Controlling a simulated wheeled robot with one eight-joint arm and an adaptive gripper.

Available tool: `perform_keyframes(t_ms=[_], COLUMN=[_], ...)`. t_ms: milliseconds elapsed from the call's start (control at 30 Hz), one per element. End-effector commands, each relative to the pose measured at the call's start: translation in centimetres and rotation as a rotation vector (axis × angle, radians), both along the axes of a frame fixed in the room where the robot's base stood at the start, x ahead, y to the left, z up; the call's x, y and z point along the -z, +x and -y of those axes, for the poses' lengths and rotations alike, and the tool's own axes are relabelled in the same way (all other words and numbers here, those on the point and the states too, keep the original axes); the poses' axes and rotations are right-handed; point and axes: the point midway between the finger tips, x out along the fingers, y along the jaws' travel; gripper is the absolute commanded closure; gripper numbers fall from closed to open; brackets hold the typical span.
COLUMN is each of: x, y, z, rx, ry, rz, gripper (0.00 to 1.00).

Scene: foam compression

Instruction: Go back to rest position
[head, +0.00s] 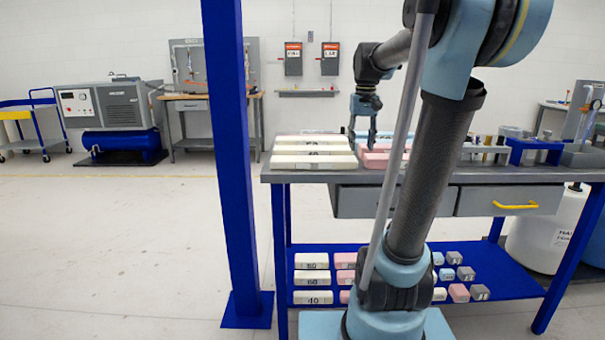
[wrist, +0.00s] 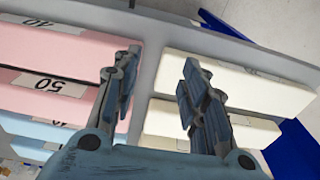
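My gripper (head: 368,128) hangs over the workbench (head: 440,176), fingers pointing down, in the head view. In the wrist view my gripper (wrist: 160,60) is open. Cream foam blocks (wrist: 235,85) lie to the right. The head view also shows the cream blocks (head: 312,162) at the bench's left end and pink blocks (head: 376,161) beside them. My arm hides part of the bench.
A blue post (head: 238,150) stands in front, left of the bench. More foam pieces (head: 313,279) sit on the lower blue shelf (head: 495,272). A yellow-handled drawer (head: 512,202) is under the bench. A blue fixture (head: 535,149) stands on the right. The floor at left is clear.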

Motion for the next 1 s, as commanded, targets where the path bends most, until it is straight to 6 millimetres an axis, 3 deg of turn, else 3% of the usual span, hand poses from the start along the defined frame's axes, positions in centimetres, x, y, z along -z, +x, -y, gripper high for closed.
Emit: perform_keyframes(t_ms=[200,600,800,1000], x=[3.9,13.1,18.5,22.7], y=[-6.3,-16.5,-21.0,-23.9], z=[-0.2,-0.4,-0.4,-0.3], rx=[-0.003,-0.009,-0.012,-0.014], ry=[-0.001,-0.002,-0.002,-0.002], rz=[0.027,0.076,0.099,0.117], gripper=[0.6,0.6,0.6,0.6])
